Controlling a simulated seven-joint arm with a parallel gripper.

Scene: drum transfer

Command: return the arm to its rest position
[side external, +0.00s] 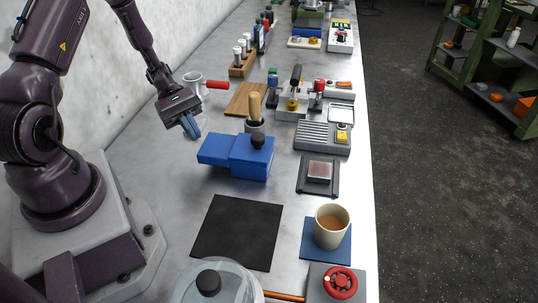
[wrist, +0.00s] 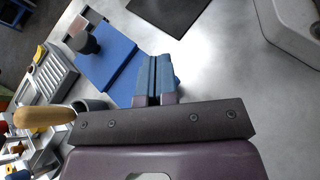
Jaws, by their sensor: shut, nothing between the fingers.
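My gripper (side external: 190,126) is shut and empty, held above the grey bench on the left of the side external view. Its blue fingers lie together in the wrist view (wrist: 155,78). My arm reaches up from its base and bends down to the gripper. The gripper is up and to the left of a blue box with a black knob (side external: 251,160), apart from it. The blue box also shows in the wrist view (wrist: 108,52), beside the fingers in the picture.
A wood-handled tool stands in a grey cup (side external: 255,126) behind the box. A clear vessel with a red handle (side external: 193,82) is close behind my gripper. A black mat (side external: 237,232), mug (side external: 331,227) and red valve wheel (side external: 340,283) are nearer the camera.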

